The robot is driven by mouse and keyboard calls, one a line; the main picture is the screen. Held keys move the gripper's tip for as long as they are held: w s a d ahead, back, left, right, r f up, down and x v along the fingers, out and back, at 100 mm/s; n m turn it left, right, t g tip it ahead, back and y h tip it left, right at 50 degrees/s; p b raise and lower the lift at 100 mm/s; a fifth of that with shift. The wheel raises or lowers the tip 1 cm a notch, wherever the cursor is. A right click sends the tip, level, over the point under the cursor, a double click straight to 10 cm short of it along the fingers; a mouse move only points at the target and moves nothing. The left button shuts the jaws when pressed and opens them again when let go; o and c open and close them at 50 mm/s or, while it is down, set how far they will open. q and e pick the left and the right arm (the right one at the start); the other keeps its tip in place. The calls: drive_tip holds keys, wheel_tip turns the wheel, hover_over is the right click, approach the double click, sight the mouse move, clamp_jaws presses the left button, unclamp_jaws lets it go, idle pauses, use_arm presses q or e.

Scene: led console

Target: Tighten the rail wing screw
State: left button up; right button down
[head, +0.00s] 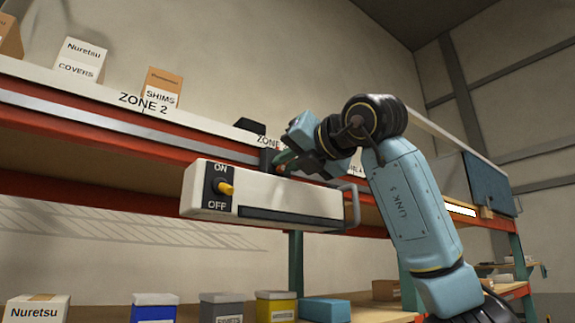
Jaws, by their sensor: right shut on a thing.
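A white console (270,187) with a black ON/OFF panel and a yellow switch lever (226,188) is in front of the shelf. The lever points to the right, between the ON and OFF labels. A dark bracket (267,160) stands behind the console's top edge, by the shelf rail (120,121). My right gripper (284,163) is at this bracket, just above the console's top, and is shut on the rail wing screw. The screw itself is mostly hidden by the fingers. My left gripper is not in view.
A grey handle (351,205) sticks out at the console's right end. Boxes marked COVERS (79,61) and SHIMS (160,90) stand on the upper shelf. Several bins, including a yellow one (276,307), are below. The space directly under the console is clear.

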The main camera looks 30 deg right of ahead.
drive_tip(key=shift+f+m, duration=0.1)
drive_tip(key=shift+m, duration=0.8)
drive_tip(key=c, duration=1.5)
unclamp_jaws()
drive_tip(key=shift+s+d, duration=0.1)
drive_tip(key=shift+s, duration=0.1)
drive_tip(key=shift+o, duration=0.2)
drive_tip(key=shift+w, duration=0.1)
drive_tip(key=s+d+b, duration=0.1)
drive_tip(key=s+b, duration=0.1)
drive_tip(key=s, duration=1.1)
drive_tip(key=shift+s+b, duration=0.2)
drive_tip(key=shift+b, duration=0.2)
